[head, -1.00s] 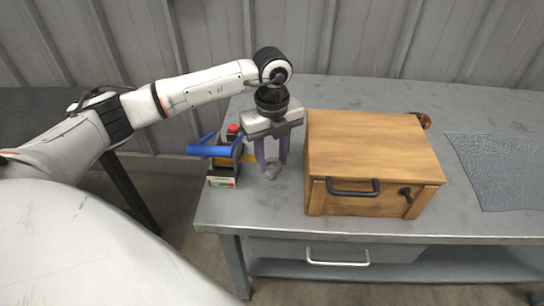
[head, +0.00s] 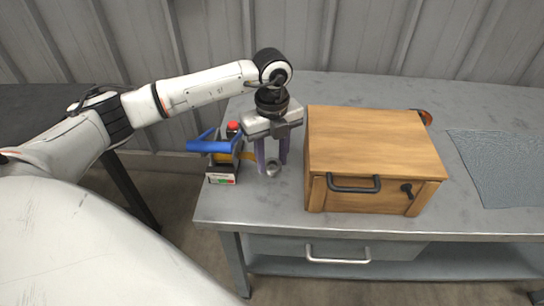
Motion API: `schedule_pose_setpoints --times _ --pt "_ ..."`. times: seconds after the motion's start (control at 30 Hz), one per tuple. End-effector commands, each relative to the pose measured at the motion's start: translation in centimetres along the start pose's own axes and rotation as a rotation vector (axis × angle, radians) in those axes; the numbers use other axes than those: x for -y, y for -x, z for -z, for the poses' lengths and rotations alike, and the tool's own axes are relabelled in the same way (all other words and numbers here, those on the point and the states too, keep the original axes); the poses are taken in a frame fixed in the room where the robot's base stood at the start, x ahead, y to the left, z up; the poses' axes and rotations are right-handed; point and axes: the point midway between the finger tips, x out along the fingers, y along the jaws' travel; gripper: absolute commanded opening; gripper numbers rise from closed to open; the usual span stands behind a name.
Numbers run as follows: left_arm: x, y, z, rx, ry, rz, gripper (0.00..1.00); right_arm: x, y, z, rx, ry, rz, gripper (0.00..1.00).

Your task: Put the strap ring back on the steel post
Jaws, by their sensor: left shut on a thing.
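My left gripper (head: 272,168) points straight down with its two purple fingers, left of the wooden box. It is shut on a small grey metal ring (head: 273,169), which shows between and just in front of the fingertips, close to the table top. Whether the ring touches the table is too small to tell. I cannot make out a separate steel post; it may be hidden behind the gripper or the box. My right gripper is not in view.
A device with a blue handle (head: 208,146), red button and yellow part stands just left of the fingers. A wooden box (head: 370,140) with black handle stands close on the right. A blue-grey mat (head: 495,165) lies far right. The table's front strip is clear.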

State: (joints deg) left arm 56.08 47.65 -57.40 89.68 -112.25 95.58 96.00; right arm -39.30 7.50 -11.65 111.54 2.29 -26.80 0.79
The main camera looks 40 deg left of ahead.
Motion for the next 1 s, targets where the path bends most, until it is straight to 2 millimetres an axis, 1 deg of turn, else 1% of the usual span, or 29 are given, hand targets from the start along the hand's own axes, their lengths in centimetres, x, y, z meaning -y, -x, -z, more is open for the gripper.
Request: schedule_pose_setpoints --times 0.53,0.97,1.0 --pt "0.0 -1.8 0.0 0.000 0.000 -0.001 0.17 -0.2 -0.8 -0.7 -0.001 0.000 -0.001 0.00" --pt "0.0 -1.8 0.0 0.000 0.000 0.000 0.17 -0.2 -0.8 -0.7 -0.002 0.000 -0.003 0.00" --pt "0.0 -1.8 0.0 0.000 0.000 0.000 0.40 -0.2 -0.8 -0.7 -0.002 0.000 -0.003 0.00"
